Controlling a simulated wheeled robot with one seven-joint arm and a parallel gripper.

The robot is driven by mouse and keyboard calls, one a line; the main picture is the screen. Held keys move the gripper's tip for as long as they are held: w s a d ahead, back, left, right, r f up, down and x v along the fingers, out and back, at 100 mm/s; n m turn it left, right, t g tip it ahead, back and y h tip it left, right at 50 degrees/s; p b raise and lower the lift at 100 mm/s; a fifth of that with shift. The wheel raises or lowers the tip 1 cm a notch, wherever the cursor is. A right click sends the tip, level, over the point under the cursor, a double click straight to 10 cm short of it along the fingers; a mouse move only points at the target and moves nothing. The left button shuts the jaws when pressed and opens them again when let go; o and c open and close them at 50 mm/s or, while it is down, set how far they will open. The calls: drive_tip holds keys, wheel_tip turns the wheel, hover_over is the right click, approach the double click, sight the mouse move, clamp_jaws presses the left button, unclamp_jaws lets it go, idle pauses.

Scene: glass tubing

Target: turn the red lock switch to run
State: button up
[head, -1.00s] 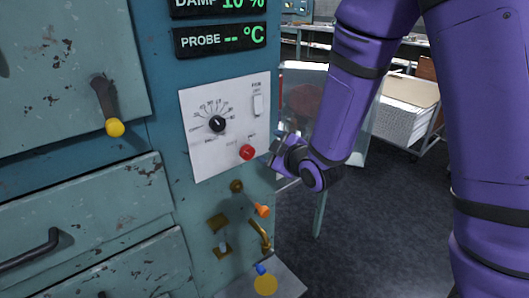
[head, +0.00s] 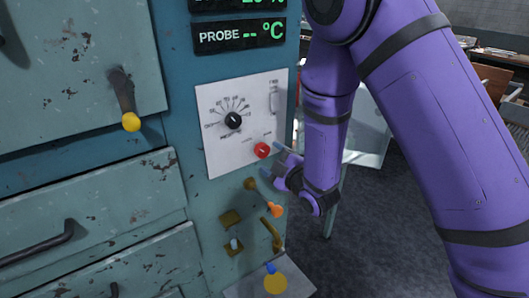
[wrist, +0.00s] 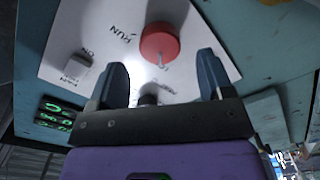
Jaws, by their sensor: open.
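The red lock switch (head: 262,150) is a round knob low on the right of the white control plate. In the wrist view the red switch (wrist: 159,42) shows a pale mark at its lower edge, turned away from the printed word RUN at its upper left. My gripper (head: 272,160) is open beside the plate, just right of and below the switch. In the wrist view its two dark fingers (wrist: 161,62) stand apart, one to each side below the switch, with nothing held. I cannot tell whether a finger touches the switch.
A black dial (head: 233,120) and a white rocker switch (head: 275,103) share the plate (head: 215,160). Below are an orange-tipped valve (head: 276,209) and a brass handle (head: 271,233).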

sight(264, 152)
drive_tip(key=shift+x, duration=2.3)
drive_tip(key=c, duration=0.9)
